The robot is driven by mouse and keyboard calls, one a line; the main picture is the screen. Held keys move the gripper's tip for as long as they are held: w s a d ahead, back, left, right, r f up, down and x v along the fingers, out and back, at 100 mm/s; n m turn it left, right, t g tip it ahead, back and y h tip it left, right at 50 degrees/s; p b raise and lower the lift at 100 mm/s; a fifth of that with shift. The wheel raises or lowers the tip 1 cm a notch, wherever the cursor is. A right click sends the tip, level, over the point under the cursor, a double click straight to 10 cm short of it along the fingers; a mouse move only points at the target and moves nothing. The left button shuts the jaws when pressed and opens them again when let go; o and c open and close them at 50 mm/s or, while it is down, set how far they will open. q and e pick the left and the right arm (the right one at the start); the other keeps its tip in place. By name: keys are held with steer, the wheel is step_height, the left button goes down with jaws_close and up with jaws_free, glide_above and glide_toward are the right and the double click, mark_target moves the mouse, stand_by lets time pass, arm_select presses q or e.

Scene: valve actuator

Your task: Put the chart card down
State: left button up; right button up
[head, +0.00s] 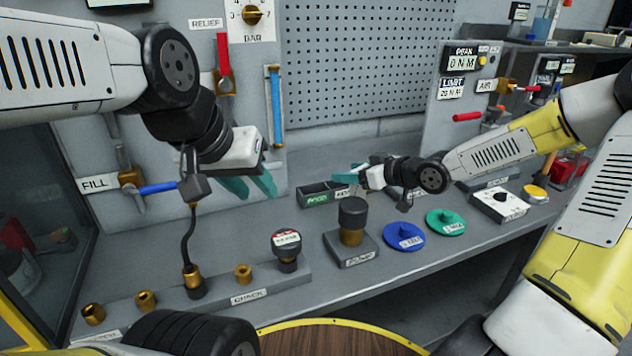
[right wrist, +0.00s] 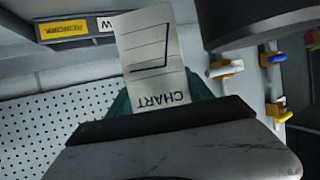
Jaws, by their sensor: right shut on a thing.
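The chart card (right wrist: 158,50) is a white card with ruled lines, a dark drawn line and the upside-down word CHART. It stands out from between the teal fingers of my right gripper (right wrist: 165,92) in the right wrist view. In the head view my right gripper (head: 352,174) is above the back of the bench, near a small dark tray (head: 312,201) with labels; I cannot clearly pick out the card there. My left gripper (head: 255,186) is at the left above the bench, its teal fingers apart, with nothing seen between them.
On the bench stand a dark-capped brass part on a grey block (head: 352,254), a blue disc (head: 404,237), a green disc (head: 446,222) and a white-topped box (head: 498,205). A rack (head: 215,303) with several brass fittings lies front left. A pegboard (head: 365,60) stands behind.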

steer(key=r+x, duration=0.1)
steer(key=x, duration=0.4)
steer(key=r+x, duration=0.1)
steer(key=x, duration=0.5)
steer(key=a+r+x, duration=0.1)
steer(key=x, duration=0.4)
steer(key=shift+w+a, duration=0.35)
steer(key=shift+w, duration=0.25)
steer(key=shift+f, duration=2)
steer(key=shift+f, duration=0.15)
steer(key=o, duration=1.4)
steer(key=shift+c, duration=0.2)
